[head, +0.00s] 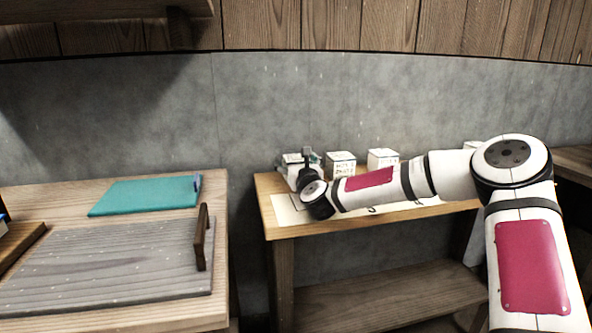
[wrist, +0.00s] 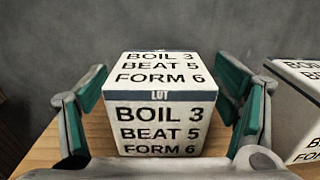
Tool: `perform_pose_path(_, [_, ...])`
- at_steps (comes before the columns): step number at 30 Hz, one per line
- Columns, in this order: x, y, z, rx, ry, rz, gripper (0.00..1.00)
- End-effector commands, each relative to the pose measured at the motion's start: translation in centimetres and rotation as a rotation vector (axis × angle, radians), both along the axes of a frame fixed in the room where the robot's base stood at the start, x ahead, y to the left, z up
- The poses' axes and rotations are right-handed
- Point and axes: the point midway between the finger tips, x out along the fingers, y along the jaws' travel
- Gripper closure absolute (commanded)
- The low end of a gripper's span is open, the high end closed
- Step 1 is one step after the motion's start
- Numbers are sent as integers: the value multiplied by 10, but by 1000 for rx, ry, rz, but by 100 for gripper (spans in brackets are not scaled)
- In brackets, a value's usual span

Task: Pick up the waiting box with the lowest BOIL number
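A white box (wrist: 160,110) fills the middle of the wrist view; it reads BOIL 3, BEAT 5, FORM 6 on its top and front, with a dark LOT band between. My gripper (wrist: 161,78) is open, with one green-padded finger on each side of this box; narrow gaps seem to show beside it. In the head view my gripper (head: 301,158) is at the left end of the narrow bench, largely covering this box. Two more white boxes, the nearer (head: 341,164) and the farther (head: 382,160), stand to its right. Their BOIL numbers are not legible.
A neighbouring box (wrist: 305,75) is cut off at the wrist view's right edge. The narrow bench (head: 290,231) stands against a grey wall. Another white box (head: 470,145) shows partly behind my arm. A separate table (head: 215,275) at left holds a teal mat (head: 145,195) and a grey board (head: 110,265).

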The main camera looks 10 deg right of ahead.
Motion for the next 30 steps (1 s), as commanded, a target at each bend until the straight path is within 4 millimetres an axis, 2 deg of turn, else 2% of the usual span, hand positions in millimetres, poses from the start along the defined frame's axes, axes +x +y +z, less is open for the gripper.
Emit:
perform_pose_path(1, [0, 0, 0, 0, 0, 0, 27])
perform_pose_path(6, [0, 0, 0, 0, -1, 0, 66])
perform_pose_path(7, [0, 0, 0, 0, -1, 0, 73])
perform_pose_path(8, [0, 0, 0, 0, -1, 0, 75])
perform_pose_path(19, [0, 0, 5, 0, -3, 0, 75])
perform_pose_path(28, [0, -1, 38, -1, -3, -1, 75])
perform_pose_path(30, [-9, 1, 38, -2, 0, 1, 75])
